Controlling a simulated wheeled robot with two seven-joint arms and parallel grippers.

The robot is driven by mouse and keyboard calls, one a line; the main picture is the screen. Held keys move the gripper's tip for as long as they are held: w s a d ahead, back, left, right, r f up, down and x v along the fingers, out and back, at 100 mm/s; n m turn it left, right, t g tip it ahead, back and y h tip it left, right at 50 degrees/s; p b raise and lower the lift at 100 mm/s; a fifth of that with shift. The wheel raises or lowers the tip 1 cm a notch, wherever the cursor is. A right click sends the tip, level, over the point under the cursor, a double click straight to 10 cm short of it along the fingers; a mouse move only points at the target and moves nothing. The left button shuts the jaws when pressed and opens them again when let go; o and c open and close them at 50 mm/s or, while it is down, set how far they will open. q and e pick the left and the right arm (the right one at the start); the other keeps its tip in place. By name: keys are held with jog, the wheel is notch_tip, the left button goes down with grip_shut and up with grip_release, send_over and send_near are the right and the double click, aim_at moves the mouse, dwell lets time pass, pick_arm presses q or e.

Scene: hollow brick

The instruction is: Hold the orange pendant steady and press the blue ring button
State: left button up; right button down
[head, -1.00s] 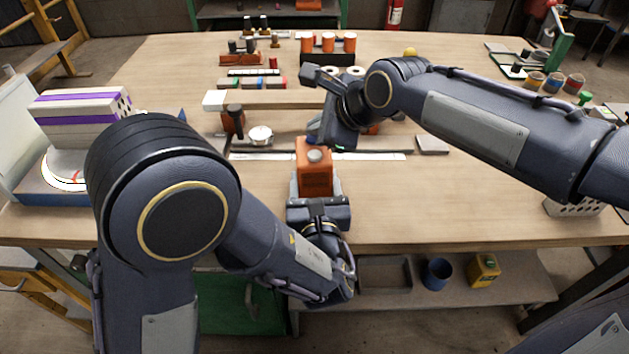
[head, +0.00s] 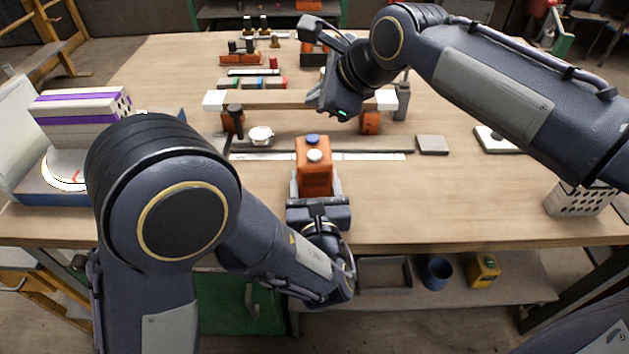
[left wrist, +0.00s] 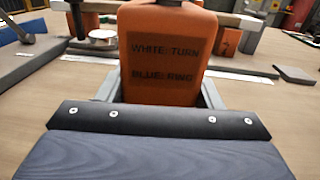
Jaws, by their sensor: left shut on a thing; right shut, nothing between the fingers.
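The orange pendant (head: 314,178) stands upright on the bench in the head view, with a blue button (head: 312,140) and a white button (head: 314,156) on its top. My left gripper (head: 317,190) is shut on the pendant from the near side. In the left wrist view the pendant (left wrist: 165,55) fills the space between the fingers, and its dark lettering reads "WHITE: TURN" and "BLUE: RING". My right gripper (head: 343,117) is above and behind the pendant, apart from it, shut and empty; its fingertips are largely hidden.
A pale beam (head: 300,98) rests across orange supports behind the pendant. A steel rule (head: 375,156) lies just behind it. Purple-striped bricks (head: 80,108) stand at the left. A perforated brick (head: 575,200) stands at the right.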

jog(key=shift+r, duration=0.1)
pick_arm(q)
jog(key=o, duration=1.3)
